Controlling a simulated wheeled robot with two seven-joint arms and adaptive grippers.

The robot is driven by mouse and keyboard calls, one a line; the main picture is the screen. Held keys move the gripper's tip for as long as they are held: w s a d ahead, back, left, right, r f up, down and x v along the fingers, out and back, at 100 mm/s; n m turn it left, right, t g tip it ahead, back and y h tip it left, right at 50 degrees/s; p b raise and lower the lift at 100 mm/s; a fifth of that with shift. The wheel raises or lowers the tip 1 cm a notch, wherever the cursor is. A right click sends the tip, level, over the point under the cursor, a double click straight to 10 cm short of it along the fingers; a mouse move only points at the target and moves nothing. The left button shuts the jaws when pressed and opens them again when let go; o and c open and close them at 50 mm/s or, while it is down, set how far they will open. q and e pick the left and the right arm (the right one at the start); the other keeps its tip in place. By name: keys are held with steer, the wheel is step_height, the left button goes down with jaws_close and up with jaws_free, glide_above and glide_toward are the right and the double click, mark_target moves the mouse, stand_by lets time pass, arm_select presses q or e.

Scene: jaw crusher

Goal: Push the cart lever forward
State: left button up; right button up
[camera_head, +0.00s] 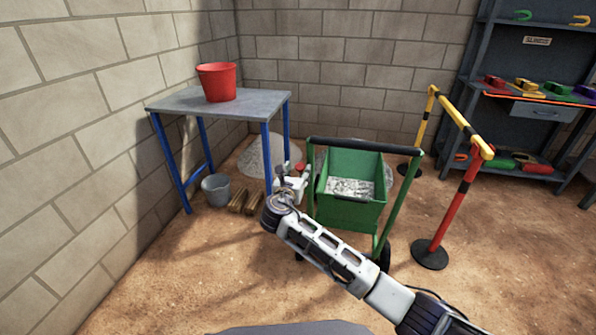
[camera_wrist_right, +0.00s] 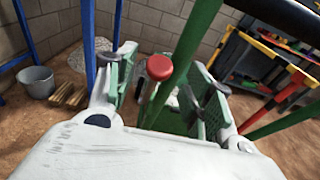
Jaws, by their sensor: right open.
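The green cart (camera_head: 350,213) stands on the dirt floor with grey rubble in its bin and a black-topped push handle (camera_head: 366,147) facing me. The cart lever's red knob (camera_head: 299,168) shows at the cart's left side, by my right gripper (camera_head: 289,184). In the right wrist view, the red knob (camera_wrist_right: 160,68) on its green rod appears between the spread green-padded fingers of my right gripper (camera_wrist_right: 168,92). The gripper is open; I cannot tell whether a finger touches the lever. My left gripper is not in view.
A grey table (camera_head: 225,102) with blue legs holds a red bucket (camera_head: 217,82) at the left. A metal pail (camera_head: 215,190) and wooden blocks (camera_head: 245,201) lie below. A yellow-and-black barrier (camera_head: 460,121) on posts stands right of the cart, before a tool shelf (camera_head: 541,110).

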steer(key=v, duration=0.9)
steer(key=shift+s+a, duration=0.15)
steer(key=shift+s, duration=0.2)
steer(key=shift+r, duration=0.1)
